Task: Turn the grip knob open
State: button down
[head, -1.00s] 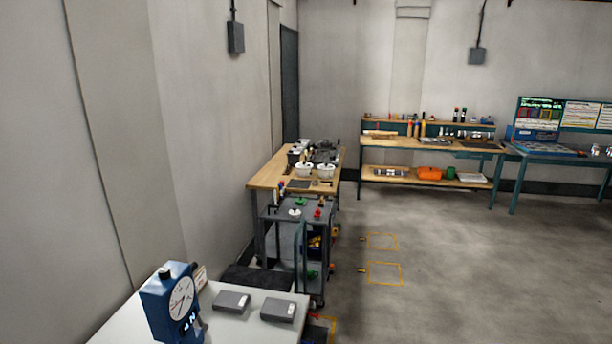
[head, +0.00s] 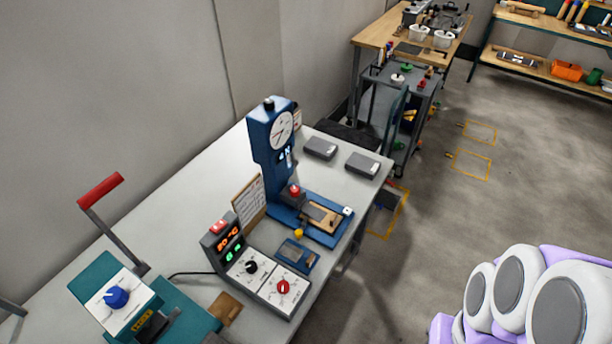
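Three knobs show on the bench (head: 206,160), and I cannot read which one is the grip knob. A blue knob (head: 116,297) sits on the white plate of a teal device (head: 95,274) with a red-handled lever (head: 100,190). A black knob (head: 251,267) and a red knob (head: 283,287) sit on the white sloped panel of a grey control box with lit digits (head: 228,242). My arm's white and purple links show at the lower right, apart from the bench. My gripper's fingers are not in view.
A blue dial press (head: 268,140) stands behind the control box. Two grey boxes, one of them here (head: 320,148), lie at the bench's far end. A grey cart (head: 400,90) stands beyond.

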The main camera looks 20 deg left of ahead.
aim_at(295, 191)
jog(key=i+l+u, duration=0.1)
jog(key=u, duration=0.4)
jog(key=i+l+u, duration=0.15)
jog(key=u, duration=0.3)
jog(key=i+l+u, duration=0.1)
jog(key=u, duration=0.4)
jog(key=k+l, duration=0.05)
